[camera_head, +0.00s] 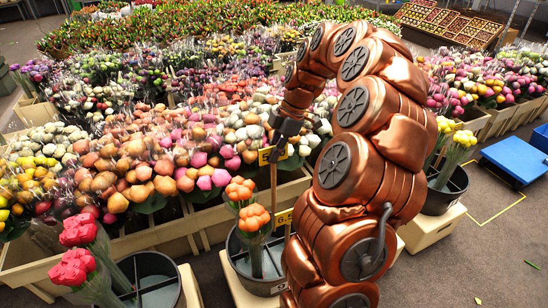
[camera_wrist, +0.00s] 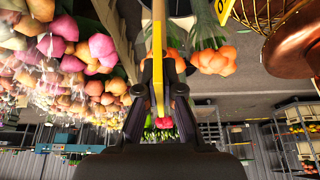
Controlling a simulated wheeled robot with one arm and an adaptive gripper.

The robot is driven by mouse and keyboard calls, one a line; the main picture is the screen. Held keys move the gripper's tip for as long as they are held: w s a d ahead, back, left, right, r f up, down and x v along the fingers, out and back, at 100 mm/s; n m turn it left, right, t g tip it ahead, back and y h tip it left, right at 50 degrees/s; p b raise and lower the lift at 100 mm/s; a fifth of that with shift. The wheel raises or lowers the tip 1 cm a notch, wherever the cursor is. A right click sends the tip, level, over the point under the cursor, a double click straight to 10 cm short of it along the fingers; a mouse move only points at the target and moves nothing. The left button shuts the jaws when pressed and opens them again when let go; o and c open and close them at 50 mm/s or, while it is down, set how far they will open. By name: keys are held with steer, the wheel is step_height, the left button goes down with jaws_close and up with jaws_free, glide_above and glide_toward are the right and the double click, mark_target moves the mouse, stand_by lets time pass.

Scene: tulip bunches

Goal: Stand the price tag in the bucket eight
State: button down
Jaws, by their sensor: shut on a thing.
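My gripper (camera_head: 283,135) is shut on a yellow price tag (camera_head: 268,155), held upright with its thin stick (camera_head: 273,190) hanging down. In the wrist view the tag (camera_wrist: 158,60) shows nearly edge-on between my fingers (camera_wrist: 160,85). Below it stands a dark round bucket (camera_head: 240,270) with orange tulips (camera_head: 255,217). The stick's lower end shows near this bucket's back rim; I cannot tell whether it is inside. The bucket has a small white number label (camera_head: 280,289), too small to read surely. A second yellow tag (camera_head: 284,216) shows beside the tulips, partly behind my arm.
A bucket with red tulips (camera_head: 75,250) stands at left. A bucket with yellow tulips (camera_head: 455,150) stands at right, behind my arm. Crates packed with tulip bunches (camera_head: 150,160) fill the back. The floor at lower right is mostly clear.

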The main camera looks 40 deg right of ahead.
steer(key=shift+r+p, duration=0.8)
steer(key=shift+r, duration=1.95)
